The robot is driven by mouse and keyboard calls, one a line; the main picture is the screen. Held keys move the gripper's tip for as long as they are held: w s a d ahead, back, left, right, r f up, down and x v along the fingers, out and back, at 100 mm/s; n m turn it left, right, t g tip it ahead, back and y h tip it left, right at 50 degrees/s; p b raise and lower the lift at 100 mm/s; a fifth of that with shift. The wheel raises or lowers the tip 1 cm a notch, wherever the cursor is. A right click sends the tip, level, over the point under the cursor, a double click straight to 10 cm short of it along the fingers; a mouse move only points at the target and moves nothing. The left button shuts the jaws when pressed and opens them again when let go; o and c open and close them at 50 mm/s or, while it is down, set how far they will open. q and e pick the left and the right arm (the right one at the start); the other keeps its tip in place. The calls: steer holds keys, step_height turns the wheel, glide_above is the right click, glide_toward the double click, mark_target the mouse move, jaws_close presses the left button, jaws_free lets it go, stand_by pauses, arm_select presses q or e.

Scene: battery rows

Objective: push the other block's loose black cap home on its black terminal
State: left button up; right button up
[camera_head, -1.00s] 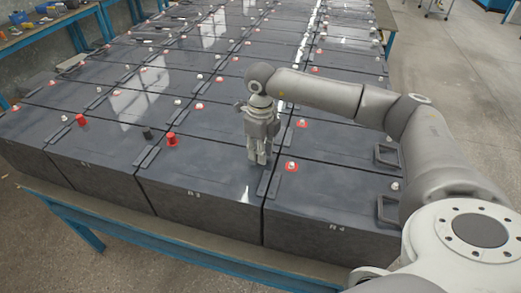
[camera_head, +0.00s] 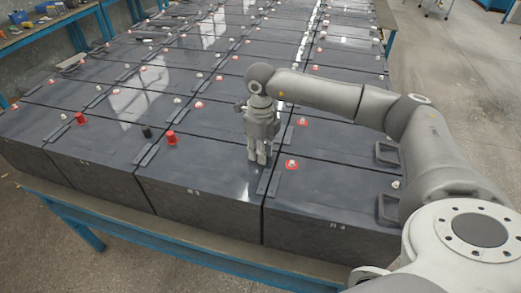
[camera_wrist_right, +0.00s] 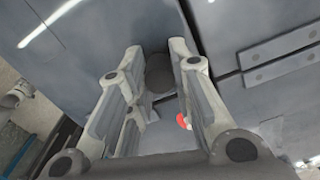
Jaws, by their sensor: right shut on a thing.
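My right gripper (camera_head: 258,160) points down over the block marked R3 (camera_head: 210,180), at its near right part. In the right wrist view my right gripper (camera_wrist_right: 157,55) is shut on a dark round black cap (camera_wrist_right: 159,75) between its fingertips. In the head view the fingers hide this cap and whatever is under it, so I cannot tell how it sits. Another black cap (camera_head: 147,132) stands on the block to the left, beside a red cap (camera_head: 171,138). My left gripper is not in view.
Rows of dark battery blocks fill the table, with red-ringed terminals such as one on block R4 (camera_head: 291,165). Black handles (camera_head: 388,208) stand up at the right. Another red cap (camera_head: 80,118) is at the left.

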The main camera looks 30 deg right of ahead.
steer(key=shift+f, duration=0.1)
steer(key=o, duration=1.3)
steer(key=shift+r+p, duration=2.05)
steer(key=shift+r, duration=1.5)
